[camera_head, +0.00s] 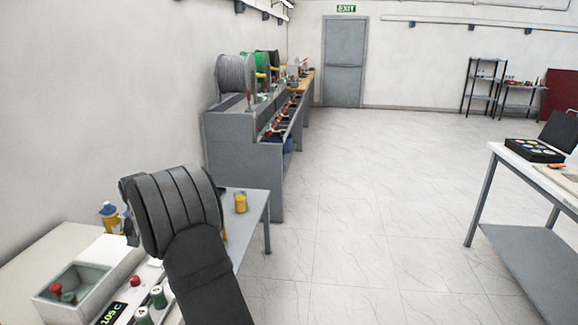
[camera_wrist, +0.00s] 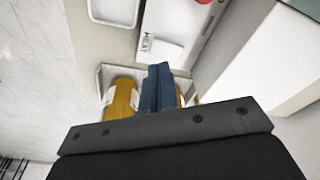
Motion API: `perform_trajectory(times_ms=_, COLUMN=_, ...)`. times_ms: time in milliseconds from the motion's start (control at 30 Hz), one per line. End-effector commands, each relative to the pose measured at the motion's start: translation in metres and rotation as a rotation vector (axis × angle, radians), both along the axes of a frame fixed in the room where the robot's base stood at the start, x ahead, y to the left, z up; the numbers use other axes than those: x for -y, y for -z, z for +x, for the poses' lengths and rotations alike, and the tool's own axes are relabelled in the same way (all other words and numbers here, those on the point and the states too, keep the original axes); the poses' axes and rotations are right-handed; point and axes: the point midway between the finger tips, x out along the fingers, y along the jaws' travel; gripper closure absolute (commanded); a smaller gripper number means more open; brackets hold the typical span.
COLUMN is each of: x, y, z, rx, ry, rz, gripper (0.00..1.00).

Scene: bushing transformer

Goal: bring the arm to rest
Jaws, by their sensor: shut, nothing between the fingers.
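My dark arm (camera_head: 180,215) stands over the bench at the lower left in the head view, and its gripper is hidden behind it there. In the wrist view my gripper (camera_wrist: 158,72) points away from the camera. Its blue fingers are together with nothing between them. A yellow cylinder (camera_wrist: 122,98) with a pale label is left of the fingers, beside a light tray edge. I cannot tell whether the fingers touch anything.
A white unit with a basin (camera_head: 72,290), green-and-white cylinders (camera_head: 158,296) and a display (camera_head: 112,314) lie near my arm. A yellow container (camera_head: 240,203) stands on the grey table. A cable-reel bench (camera_head: 245,140) is beyond. The floor (camera_head: 350,220) is clear toward the right-hand table (camera_head: 545,172).

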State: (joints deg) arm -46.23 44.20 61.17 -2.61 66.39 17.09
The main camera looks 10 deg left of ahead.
Motion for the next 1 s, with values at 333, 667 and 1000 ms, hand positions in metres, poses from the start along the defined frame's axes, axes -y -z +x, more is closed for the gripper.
perform_trajectory(times_ms=333, x=0.000, y=0.034, z=0.000, rx=0.000, ry=0.000, rz=0.000, gripper=1.00)
perform_trajectory(times_ms=667, x=0.000, y=0.033, z=0.000, rx=0.001, ry=0.000, rz=0.001, gripper=1.00)
perform_trajectory(times_ms=1000, x=-0.001, y=-0.005, z=0.001, rx=0.004, ry=0.000, rz=0.003, gripper=1.00)
